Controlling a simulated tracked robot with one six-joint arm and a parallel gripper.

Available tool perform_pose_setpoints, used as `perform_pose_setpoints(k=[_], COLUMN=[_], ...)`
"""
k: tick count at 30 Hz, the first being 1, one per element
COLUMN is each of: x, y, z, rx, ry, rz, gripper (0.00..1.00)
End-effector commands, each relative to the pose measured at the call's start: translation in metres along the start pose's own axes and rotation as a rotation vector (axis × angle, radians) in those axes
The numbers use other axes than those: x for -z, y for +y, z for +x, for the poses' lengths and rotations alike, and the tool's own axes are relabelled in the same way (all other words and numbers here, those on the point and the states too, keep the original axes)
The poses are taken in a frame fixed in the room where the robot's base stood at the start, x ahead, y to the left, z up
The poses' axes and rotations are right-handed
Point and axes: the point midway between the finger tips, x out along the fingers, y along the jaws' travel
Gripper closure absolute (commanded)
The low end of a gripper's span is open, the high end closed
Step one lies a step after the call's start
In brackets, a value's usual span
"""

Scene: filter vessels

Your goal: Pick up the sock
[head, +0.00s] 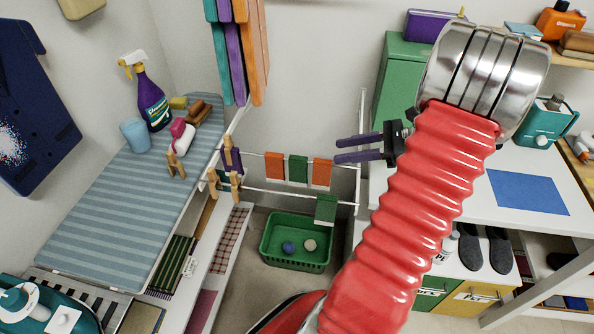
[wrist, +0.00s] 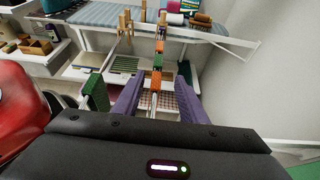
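My gripper (head: 358,149) has two purple fingers pointing left, open with nothing held, near the right end of a white drying rack (head: 357,185). In the wrist view, my open gripper (wrist: 157,100) has the rack's orange and green cloths in line beyond the gap. No item is plainly recognisable as a sock. Small cloths hang on the rack: an orange cloth (head: 275,168), a green cloth (head: 298,169) and another orange cloth (head: 321,174). A lower green cloth (head: 326,209) hangs near the basket. A blue ball (head: 288,247) and a beige ball (head: 310,245), possibly rolled fabric, lie in the green basket (head: 265,254).
A striped ironing board (head: 110,205) on the left carries a spray bottle (head: 151,97), a blue cup (head: 134,134) and brushes. A white table (head: 455,190) stands right, with dark slippers (head: 485,248) below. Long coloured strips (head: 236,52) hang above the rack.

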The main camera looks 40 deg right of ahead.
Motion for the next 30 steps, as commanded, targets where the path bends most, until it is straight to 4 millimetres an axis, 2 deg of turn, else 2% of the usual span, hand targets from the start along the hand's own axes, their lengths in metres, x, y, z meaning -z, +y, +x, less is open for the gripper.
perform_pose_setpoints(k=[6,12,25,30], x=[-0.001,-0.001,0.0,-0.001], y=[0.001,0.001,0.001,0.003], z=[0.035,0.061,0.067,0.08], rx=[-0.004,-0.002,-0.002,-0.005], ry=[0.0,0.001,0.001,0.001], rz=[0.0,-0.001,-0.001,-0.001], gripper=[0.62,0.62,0.62,0.62])
